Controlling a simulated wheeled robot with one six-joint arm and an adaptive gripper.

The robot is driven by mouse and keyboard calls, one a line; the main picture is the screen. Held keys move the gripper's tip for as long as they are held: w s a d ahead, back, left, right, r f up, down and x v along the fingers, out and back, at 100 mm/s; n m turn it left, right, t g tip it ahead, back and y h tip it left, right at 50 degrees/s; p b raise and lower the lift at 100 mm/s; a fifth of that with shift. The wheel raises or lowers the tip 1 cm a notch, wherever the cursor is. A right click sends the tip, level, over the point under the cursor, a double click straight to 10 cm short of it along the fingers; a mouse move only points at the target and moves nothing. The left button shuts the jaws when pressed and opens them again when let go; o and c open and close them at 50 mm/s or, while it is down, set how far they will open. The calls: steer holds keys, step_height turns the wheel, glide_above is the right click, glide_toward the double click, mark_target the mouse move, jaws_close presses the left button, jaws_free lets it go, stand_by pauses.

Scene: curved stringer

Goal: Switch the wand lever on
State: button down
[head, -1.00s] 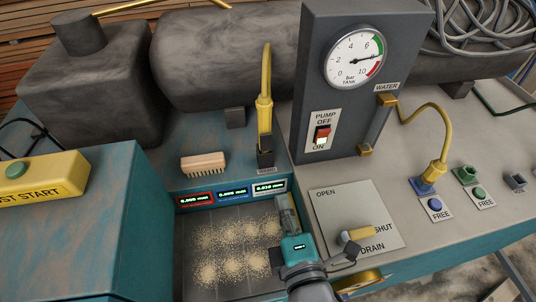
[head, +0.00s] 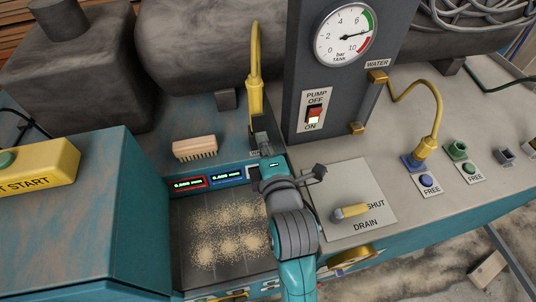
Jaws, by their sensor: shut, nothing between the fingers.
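The yellow wand (head: 255,97) stands upright at the back of the teal bench. I cannot make out a separate lever on the wand.
A dark panel carries a tank gauge (head: 345,35) and a lit pump switch (head: 314,116). A yellow drain handle (head: 350,212) points to SHUT. A brush (head: 194,147) lies left of the wand, behind a tray with sandy patches (head: 228,235).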

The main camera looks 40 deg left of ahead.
steer(key=shift+x, duration=0.8)
steer(key=shift+w+a+f, duration=0.25)
steer(key=shift+w+a, duration=0.05)
steer(key=shift+a, duration=0.05)
